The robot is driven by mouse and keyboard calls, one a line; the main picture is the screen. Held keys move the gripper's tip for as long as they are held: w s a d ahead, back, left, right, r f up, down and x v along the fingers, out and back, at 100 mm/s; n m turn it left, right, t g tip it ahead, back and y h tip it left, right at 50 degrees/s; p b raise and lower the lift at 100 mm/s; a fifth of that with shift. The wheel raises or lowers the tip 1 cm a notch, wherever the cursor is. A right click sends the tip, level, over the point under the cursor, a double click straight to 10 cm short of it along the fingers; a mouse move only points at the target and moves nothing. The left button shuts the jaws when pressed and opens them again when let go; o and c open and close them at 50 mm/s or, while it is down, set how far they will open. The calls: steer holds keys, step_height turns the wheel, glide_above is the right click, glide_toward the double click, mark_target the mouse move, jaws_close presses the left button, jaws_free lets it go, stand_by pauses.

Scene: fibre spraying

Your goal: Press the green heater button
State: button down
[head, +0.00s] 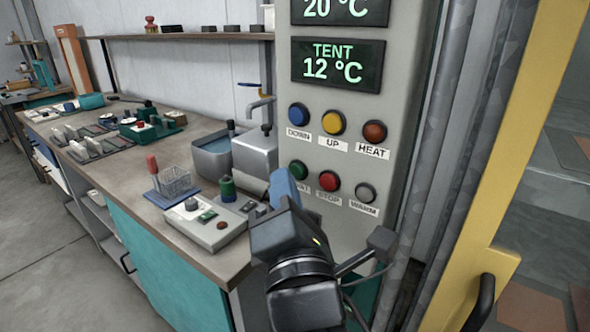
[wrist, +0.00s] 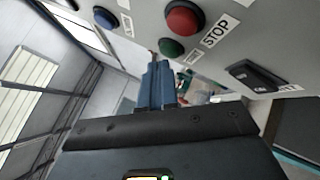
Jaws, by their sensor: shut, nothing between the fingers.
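The green button (head: 298,169) is at the lower left of the grey control panel (head: 335,215), under the blue DOWN button. Its label is partly hidden by my gripper. My gripper (head: 282,184) is shut and empty, with its blue fingers pointing up just below and left of the green button. In the wrist view the green button (wrist: 171,48) is just beyond and right of the shut fingertips (wrist: 154,66). The fingers look close to the panel, but I cannot tell whether they touch it. The button does not look covered.
The red STOP button (head: 329,181) and grey WARM button (head: 365,193) sit right of the green one. Left is a workbench (head: 112,172) with a control box (head: 205,222). A yellow door frame (head: 500,200) stands right.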

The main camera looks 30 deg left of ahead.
steer(key=shift+w+p, duration=0.4)
steer(key=shift+p, duration=0.05)
stand_by(0.5)
steer(key=shift+s, duration=0.85)
steer(key=shift+s+a+b, duration=0.2)
steer(key=shift+s+b, duration=0.95)
steer(key=shift+s, duration=1.35)
